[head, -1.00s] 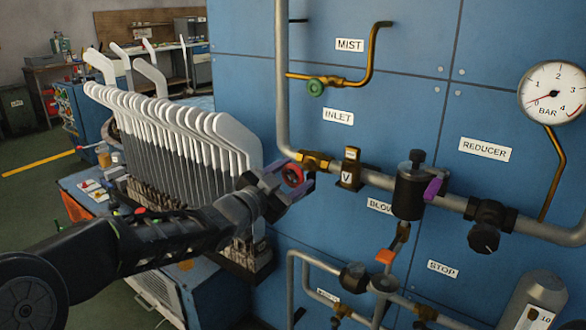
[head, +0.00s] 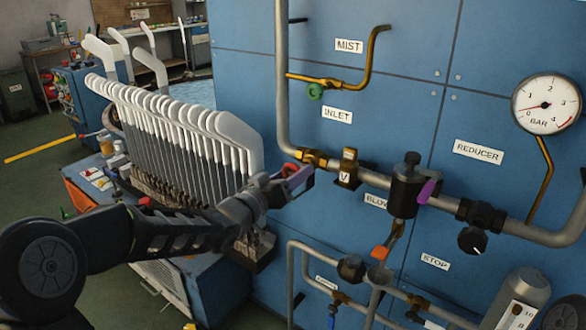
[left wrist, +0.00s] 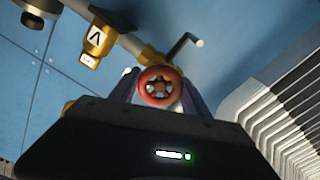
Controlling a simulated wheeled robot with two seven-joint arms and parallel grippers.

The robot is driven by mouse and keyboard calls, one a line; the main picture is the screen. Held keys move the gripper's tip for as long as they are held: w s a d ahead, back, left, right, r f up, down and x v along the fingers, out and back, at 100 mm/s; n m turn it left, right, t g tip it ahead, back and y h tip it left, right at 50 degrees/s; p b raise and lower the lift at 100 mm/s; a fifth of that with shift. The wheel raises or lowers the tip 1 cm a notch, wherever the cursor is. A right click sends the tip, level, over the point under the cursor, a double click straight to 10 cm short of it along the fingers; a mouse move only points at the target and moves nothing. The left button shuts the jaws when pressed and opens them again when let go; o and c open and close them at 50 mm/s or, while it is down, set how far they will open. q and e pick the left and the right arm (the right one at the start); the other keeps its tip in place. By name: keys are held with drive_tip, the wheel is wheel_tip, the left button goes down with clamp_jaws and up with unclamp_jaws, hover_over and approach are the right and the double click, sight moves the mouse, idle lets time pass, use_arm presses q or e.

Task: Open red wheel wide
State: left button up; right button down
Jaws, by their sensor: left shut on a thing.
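The red wheel (left wrist: 160,87) shows in the left wrist view as a round red handwheel with a dark hub, on the brass inlet valve. My left gripper (left wrist: 157,92) is shut on it, with a finger at either side. In the head view my left gripper (head: 293,180) reaches the valve beside the INLET label, and its purple finger covers most of the red wheel (head: 289,170). My right gripper is in neither view.
A rack of white sock boards (head: 190,120) stands close behind my left arm. A green wheel (head: 316,91) sits above.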

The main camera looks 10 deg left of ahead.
use_arm(q)
drive_tip(key=n+p, duration=0.3)
drive_tip(key=n, duration=0.3)
drive_tip(key=shift+n, duration=0.3)
drive_tip(key=shift+n+p, duration=1.1)
drive_tip(key=shift+n, duration=0.8)
drive_tip(key=shift+f, duration=0.1)
drive_tip(key=o, duration=1.4)
drive_tip(key=v, duration=0.8)
